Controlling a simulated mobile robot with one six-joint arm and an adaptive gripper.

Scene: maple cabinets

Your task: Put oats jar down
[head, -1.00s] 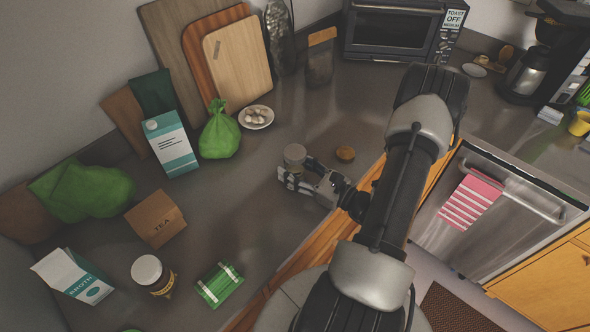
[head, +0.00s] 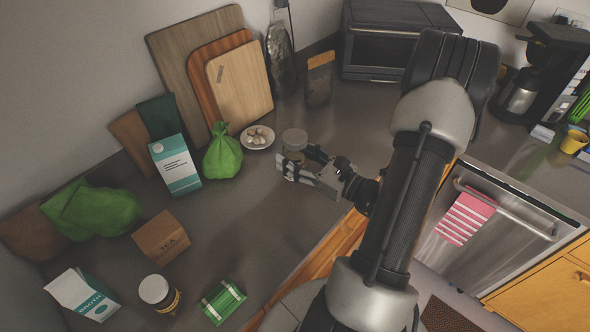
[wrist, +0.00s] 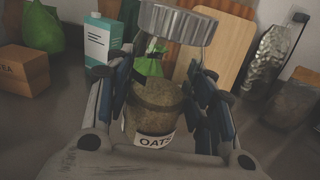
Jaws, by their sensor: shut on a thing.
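The oats jar (wrist: 155,110) is clear, with tan oats inside, a white OATS label and a grey metal lid (wrist: 178,22). It stands between the fingers of my gripper (wrist: 160,105), which are shut on its sides. In the head view the jar (head: 294,141) shows at the tip of my gripper (head: 298,163), over the grey counter (head: 260,205). The fingers hide its lower part there. I cannot tell whether its base touches the counter.
A plate of garlic (head: 258,137), a green bag (head: 222,155) and a teal-white carton (head: 176,167) stand left of the jar. Cutting boards (head: 239,82) lean behind.

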